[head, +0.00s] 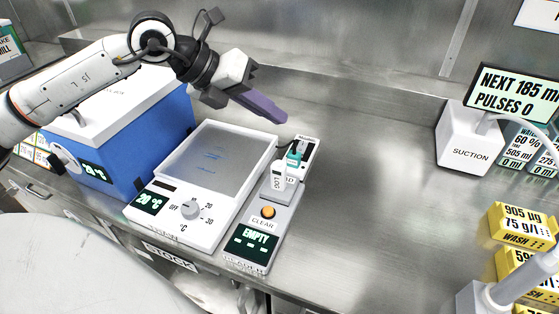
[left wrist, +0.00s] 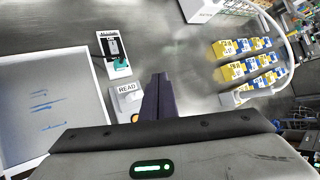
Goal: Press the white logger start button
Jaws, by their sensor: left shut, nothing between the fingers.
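My left gripper (head: 272,110) is shut and empty, its purple-grey fingers pointing down to the right. It hangs above the counter, near the far end of a small white module (head: 309,148) with a teal part. The gripper's fingers also show in the left wrist view (left wrist: 158,97), right of the READ label (left wrist: 127,88). A small white piece with partly legible black letters (head: 278,176) stands between that module and the grey reader (head: 286,215). No button plainly marked as the logger start can be made out.
A white hotplate-like unit (head: 163,212) with a knob lies left of the reader, before a blue box (head: 150,125). The reader has an orange CLEAR button (head: 268,212) and an EMPTY display. A white SUCTION block (head: 468,145) and yellow boxes (head: 520,222) stand right. The middle counter is clear.

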